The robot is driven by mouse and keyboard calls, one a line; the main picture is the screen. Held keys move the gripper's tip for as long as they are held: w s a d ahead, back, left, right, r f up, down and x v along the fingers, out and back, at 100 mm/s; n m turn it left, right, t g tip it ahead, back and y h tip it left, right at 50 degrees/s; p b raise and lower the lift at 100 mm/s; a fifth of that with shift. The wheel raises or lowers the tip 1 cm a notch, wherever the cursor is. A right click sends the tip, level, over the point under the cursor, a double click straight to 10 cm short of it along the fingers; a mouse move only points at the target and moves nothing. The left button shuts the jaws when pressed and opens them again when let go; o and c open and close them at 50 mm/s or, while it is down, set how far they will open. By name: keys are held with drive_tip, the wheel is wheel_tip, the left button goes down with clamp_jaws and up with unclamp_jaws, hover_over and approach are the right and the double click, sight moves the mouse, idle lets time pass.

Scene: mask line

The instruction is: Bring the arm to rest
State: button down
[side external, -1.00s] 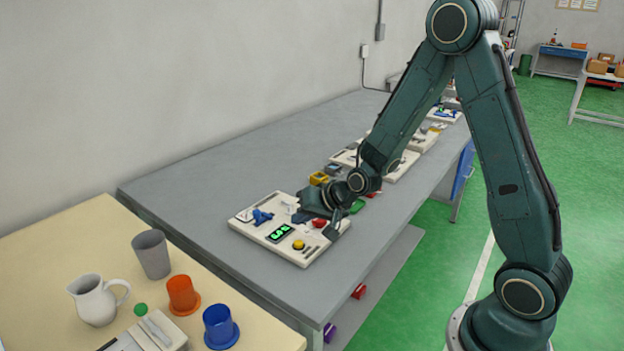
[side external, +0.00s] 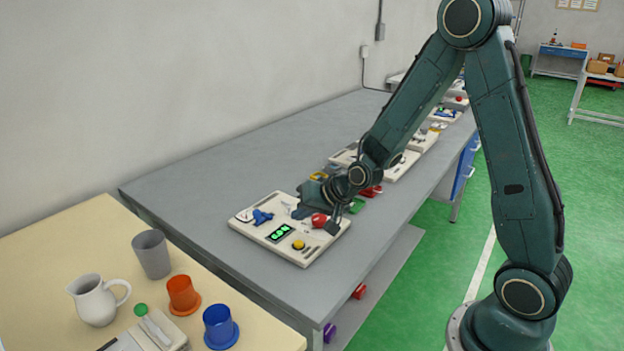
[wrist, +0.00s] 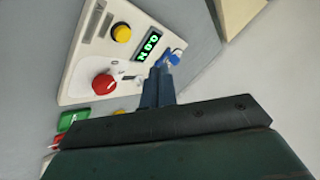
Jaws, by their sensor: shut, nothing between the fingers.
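My gripper (side external: 301,212) is over the cream panel (side external: 300,261) on the grey bench in the side external view. Its fingers (wrist: 160,80) are together with nothing between them in the wrist view, pointing toward the panel's blue part (wrist: 174,58). The panel also carries a lit green display (side external: 281,232), a yellow button (side external: 298,244) and a red button (side external: 319,220). In the wrist view the red button (wrist: 103,85) and yellow button (wrist: 122,33) lie left of the fingers. I see no clear contact with the panel.
More panels stand farther along the grey bench (side external: 200,190). A nearer cream table holds a white jug (side external: 97,300), a grey cup (side external: 151,254), an orange cup (side external: 183,294) and a blue cup (side external: 220,326). A wall stands behind the bench; green floor (side external: 425,290) lies open in front.

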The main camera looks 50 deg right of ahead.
drive_tip(key=s+a+r+n+g, duration=0.1)
drive_tip(key=s+r+n, duration=0.1)
drive_tip(key=s+r, duration=0.3)
drive_tip(key=s+a+r+n+g, duration=0.1)
drive_tip(key=s+r+n, duration=0.2)
drive_tip(key=s, duration=1)
drive_tip(key=s+a+r+n+g+h, duration=0.1)
drive_tip(key=s+a+r+n, duration=0.1)
drive_tip(key=s+r, duration=0.7)
drive_tip(key=shift+s+r+n+g, duration=0.15)
drive_tip(key=shift+r+n+g, duration=0.15)
drive_tip(key=shift+n, duration=0.1)
